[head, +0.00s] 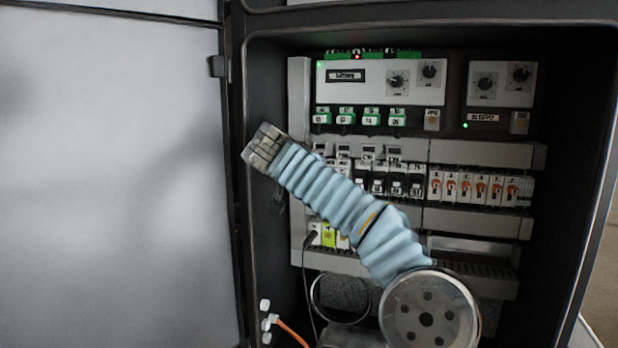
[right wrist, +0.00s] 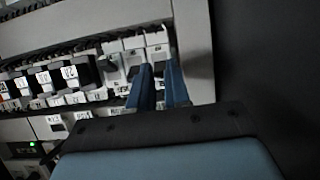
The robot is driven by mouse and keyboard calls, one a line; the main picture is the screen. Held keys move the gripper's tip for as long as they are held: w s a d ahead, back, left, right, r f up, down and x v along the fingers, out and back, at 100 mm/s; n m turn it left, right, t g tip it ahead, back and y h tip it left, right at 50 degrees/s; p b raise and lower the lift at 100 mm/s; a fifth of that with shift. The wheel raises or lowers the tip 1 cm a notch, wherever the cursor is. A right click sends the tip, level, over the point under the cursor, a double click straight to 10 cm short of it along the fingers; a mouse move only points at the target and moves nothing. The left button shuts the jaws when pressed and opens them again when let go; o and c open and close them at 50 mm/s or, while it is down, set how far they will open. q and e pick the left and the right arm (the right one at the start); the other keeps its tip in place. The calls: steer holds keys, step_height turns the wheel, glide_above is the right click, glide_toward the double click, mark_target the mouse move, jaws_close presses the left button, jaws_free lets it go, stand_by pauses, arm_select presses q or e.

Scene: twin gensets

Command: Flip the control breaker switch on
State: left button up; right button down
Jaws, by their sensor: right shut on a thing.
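My right arm crosses the cabinet from the lower right in the head view, and its wrist end (head: 265,148) is at the cabinet's left side. That arm hides part of the breaker row. In the right wrist view, the two blue fingers of my right gripper (right wrist: 160,68) are at a white breaker (right wrist: 156,40) at the end of a row. The gripper is shut on its small switch, mostly hidden between the fingertips. I cannot tell whether the switch is on or off. My left gripper is not in view.
Neighbouring breakers (right wrist: 113,72) sit close beside the fingers. A row of breakers with orange switches (head: 482,188) is farther right in the head view. Controllers with knobs (head: 380,82) are above. The open grey door (head: 110,180) stands left, and the dark cabinet frame surrounds the panel.

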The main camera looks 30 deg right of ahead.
steer(key=shift+r+y, duration=0.15)
steer(key=shift+y, duration=0.15)
steer(key=shift+g, duration=0.4)
steer(key=c, duration=1.1)
jaws_free()
steer(key=shift+d, duration=0.1)
steer(key=shift+r, duration=0.1)
